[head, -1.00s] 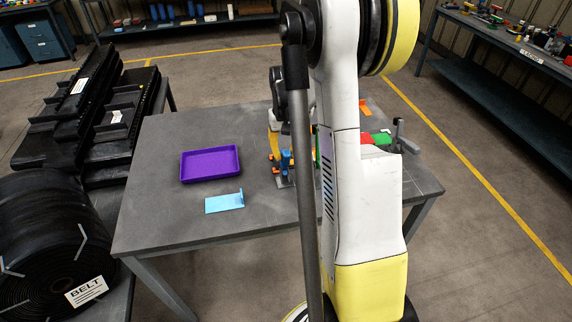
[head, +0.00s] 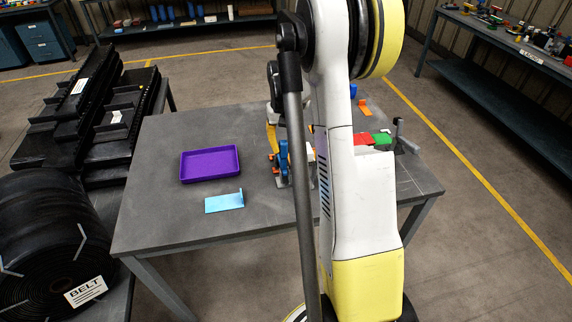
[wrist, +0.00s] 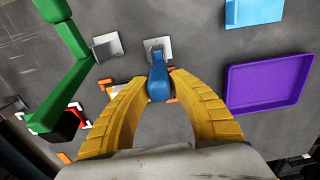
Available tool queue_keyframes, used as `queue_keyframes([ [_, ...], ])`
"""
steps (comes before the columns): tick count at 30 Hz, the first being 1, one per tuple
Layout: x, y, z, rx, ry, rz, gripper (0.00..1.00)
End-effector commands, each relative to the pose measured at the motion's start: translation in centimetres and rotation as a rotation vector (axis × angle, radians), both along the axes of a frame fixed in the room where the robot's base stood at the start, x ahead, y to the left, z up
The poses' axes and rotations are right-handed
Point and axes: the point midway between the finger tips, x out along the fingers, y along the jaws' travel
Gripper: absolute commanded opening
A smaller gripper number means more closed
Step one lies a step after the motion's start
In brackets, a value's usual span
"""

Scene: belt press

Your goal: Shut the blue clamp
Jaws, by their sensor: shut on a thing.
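The blue clamp (wrist: 158,86) shows in the wrist view, with its blue handle between my fingers and a metal base plate (wrist: 150,45) just above it. In the head view the blue clamp (head: 284,157) stands near the middle of the table, left of my arm, with its handle looking upright. My gripper (wrist: 159,79) has yellow ribbed fingers, shut on the blue handle from both sides. In the head view one yellow finger shows beside the clamp; my arm hides the rest.
A purple tray (head: 209,149) and a light blue bracket (head: 225,203) lie on the table (head: 160,225) to the left. A long green part (wrist: 68,75) with a red piece is left of my gripper in the wrist view. An orange piece (head: 364,107) lies at the back right.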

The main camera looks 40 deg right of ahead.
Motion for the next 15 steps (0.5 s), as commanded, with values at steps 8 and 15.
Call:
queue_keyframes([
  [8, 0.09, -0.05, 0.0, -0.002, -0.003, 0.0, 0.43],
  [15, 0.03, -0.02, 0.01, -0.001, -0.001, 0.0, 0.43],
])
